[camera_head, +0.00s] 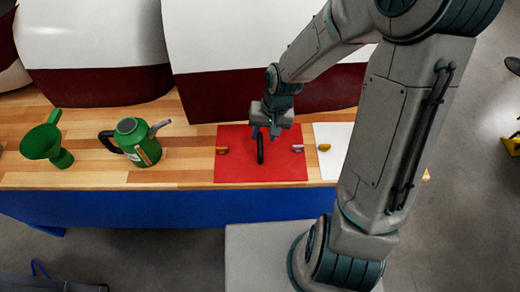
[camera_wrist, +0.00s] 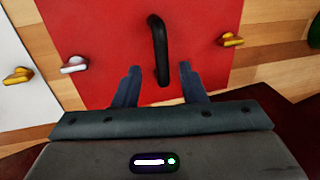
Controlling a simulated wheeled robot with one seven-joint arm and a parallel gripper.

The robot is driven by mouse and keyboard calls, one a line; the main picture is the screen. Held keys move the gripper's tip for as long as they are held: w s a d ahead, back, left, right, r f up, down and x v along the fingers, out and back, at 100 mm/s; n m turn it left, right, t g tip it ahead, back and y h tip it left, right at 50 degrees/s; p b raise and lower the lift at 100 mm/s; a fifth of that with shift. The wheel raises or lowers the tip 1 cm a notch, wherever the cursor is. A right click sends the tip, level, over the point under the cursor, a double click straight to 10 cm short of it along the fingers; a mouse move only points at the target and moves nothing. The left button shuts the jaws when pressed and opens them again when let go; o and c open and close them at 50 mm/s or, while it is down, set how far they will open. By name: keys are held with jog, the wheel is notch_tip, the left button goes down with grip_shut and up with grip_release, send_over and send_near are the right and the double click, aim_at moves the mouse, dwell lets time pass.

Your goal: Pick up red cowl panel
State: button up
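The red cowl panel (camera_head: 236,168) lies flat on the wooden table, with a black handle (camera_head: 260,147) standing at its middle. In the wrist view the red panel (camera_wrist: 100,30) fills the centre, and its black handle (camera_wrist: 158,50) rises just beyond my fingers. My gripper (camera_head: 267,132) is over the panel at the handle. In the wrist view my gripper (camera_wrist: 160,82) is open, its two fingers spread on either side of the handle's near end. I cannot tell whether either finger touches the handle.
Yellow latches (camera_head: 222,150) and a silver latch (camera_head: 298,148) sit at the panel's edges. A white panel (camera_head: 330,135) adjoins on the right. A green can (camera_head: 137,145) and green funnel (camera_head: 42,143) stand left. Large white and dark red casings (camera_head: 215,95) stand behind.

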aim_at(261, 141)
jog(key=shift+w+a+f, duration=0.1)
jog(key=shift+a+f, duration=0.1)
jog(key=shift+f, duration=0.7)
jog(key=shift+w+a+f, duration=0.1)
jog(key=shift+a+f, duration=0.15)
jog(key=shift+f, duration=0.7)
jog(key=shift+a+f, duration=0.2)
jog(key=shift+f, duration=0.7)
grip_shut()
